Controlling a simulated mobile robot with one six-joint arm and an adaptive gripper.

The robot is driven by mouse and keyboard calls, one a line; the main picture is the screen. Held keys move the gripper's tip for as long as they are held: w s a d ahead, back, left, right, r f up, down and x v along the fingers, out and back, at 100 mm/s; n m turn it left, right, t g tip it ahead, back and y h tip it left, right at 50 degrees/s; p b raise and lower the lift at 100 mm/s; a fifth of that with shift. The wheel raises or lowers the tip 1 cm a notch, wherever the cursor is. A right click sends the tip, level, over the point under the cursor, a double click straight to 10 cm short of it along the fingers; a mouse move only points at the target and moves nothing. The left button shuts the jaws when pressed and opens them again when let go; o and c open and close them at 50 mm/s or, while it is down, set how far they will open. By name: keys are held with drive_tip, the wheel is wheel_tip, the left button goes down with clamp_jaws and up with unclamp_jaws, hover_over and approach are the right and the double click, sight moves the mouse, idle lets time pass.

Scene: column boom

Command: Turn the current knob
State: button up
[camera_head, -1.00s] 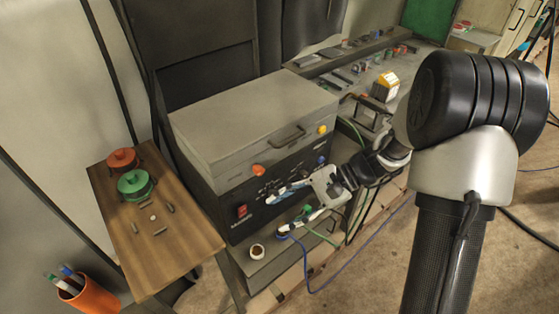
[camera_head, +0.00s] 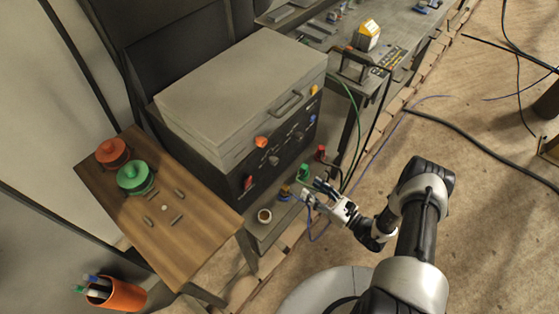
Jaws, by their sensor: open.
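A grey box-shaped machine (camera_head: 240,85) has a black front panel (camera_head: 283,150) facing the right. The labels are too small to read, so I cannot tell which is the current knob. My gripper (camera_head: 314,190) is open and empty. It is out in front of the panel, to its lower right, near the coloured plugs, apart from the knobs.
Blue, green (camera_head: 303,172) and red (camera_head: 321,152) plugs with cables stand on the ledge below the panel. Open floor lies at right.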

sight(276, 163)
drive_tip(key=b+x, duration=0.2)
drive_tip(key=x, duration=1.5)
drive_tip(key=shift+a, duration=0.2)
drive_tip(key=shift+c, duration=0.2)
drive_tip(key=c, duration=1)
drive_tip(key=shift+m+b, duration=0.3)
drive_tip(key=shift+b, duration=0.2)
drive_tip(key=m+b, duration=0.4)
drive_tip(key=m, duration=0.3)
drive_tip(key=shift+s+m+b, duration=0.1)
drive_tip(key=shift+m+b, duration=0.2)
drive_tip(key=shift+m, duration=0.1)
